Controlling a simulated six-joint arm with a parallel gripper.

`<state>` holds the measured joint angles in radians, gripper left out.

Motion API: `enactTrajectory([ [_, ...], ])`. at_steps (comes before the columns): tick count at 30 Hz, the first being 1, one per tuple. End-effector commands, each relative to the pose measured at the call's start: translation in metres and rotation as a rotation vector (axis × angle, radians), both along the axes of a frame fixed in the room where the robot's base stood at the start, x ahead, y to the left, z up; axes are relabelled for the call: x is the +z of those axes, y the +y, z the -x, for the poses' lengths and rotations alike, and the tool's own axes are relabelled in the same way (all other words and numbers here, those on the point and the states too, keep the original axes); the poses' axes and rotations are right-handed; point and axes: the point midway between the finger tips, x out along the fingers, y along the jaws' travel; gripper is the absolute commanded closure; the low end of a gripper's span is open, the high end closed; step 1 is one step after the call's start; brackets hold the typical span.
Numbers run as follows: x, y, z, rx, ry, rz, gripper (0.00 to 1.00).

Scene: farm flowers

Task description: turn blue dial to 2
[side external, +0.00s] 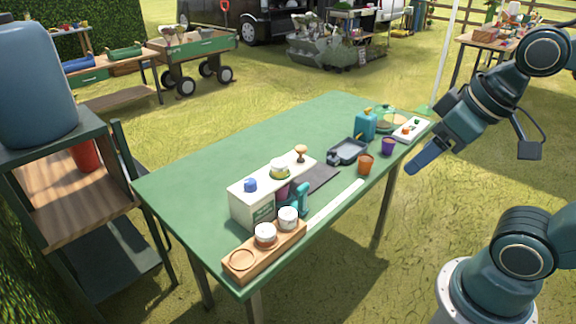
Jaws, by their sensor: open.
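The blue dial (250,184) is a small blue knob on top of a white box-shaped machine (248,204) on the green table. Its number marks are too small to read, so I cannot tell its setting. My gripper (424,160) hangs in the air at the right, off the table's right edge. It is far from the dial, open, with no object seen in it. Only a blue finger shows clearly.
A wooden holder (241,261) with two white jars stands in front of the machine. A teal bottle-like tool (302,197), orange cup (366,164), purple cup (388,146), dark tray (347,150) and blue can (366,124) stand nearby. The table's far left is clear.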

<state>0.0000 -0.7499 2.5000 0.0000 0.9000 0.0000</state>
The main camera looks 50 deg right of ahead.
Motion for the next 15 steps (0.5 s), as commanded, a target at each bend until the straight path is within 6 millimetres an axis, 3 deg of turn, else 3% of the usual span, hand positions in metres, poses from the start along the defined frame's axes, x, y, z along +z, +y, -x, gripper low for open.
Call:
enactTrajectory([
  [6,0.0000,0.0000,0.0000,0.000,0.000,0.000,0.36],
  [9,0.0002,0.0000,-0.0002,0.000,0.000,0.000,0.46],
  [15,0.0056,0.0005,-0.0080,0.015,0.012,0.007,0.46],
])
